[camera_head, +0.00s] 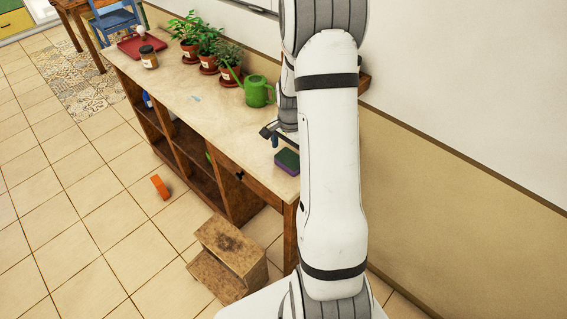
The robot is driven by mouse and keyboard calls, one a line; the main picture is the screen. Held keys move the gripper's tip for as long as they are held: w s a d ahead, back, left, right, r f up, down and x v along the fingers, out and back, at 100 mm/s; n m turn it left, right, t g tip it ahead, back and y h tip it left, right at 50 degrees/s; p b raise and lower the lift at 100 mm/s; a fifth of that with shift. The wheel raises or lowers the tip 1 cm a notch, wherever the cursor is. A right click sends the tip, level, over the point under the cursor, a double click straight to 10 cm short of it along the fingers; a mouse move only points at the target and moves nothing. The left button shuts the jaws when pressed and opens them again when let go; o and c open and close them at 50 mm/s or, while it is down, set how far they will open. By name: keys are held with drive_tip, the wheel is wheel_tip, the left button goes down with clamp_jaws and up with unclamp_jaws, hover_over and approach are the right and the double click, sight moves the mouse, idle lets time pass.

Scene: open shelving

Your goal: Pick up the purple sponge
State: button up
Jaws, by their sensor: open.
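The purple sponge (287,164) lies on the counter top near its right end, close to the front edge. It has a dark green top and a purple side. My gripper (270,137) is open just behind the sponge and above the counter, apart from it as far as I can see. Part of the gripper is hidden behind my white arm, which crosses the right side of the counter.
A green watering can (258,92) stands behind my gripper, with several potted plants (208,62) farther left. A jar (149,58) and a red tray (141,45) sit at the far end. A wooden step stool (232,250) and an orange object (161,187) are on the floor.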

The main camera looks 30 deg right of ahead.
sight(290, 159)
drive_tip(key=shift+d+f+p, duration=0.15)
drive_tip(key=shift+f+p, duration=0.4)
drive_tip(key=shift+f, duration=1.6)
drive_tip(key=shift+c, duration=0.6)
drive_tip(key=c, duration=0.8)
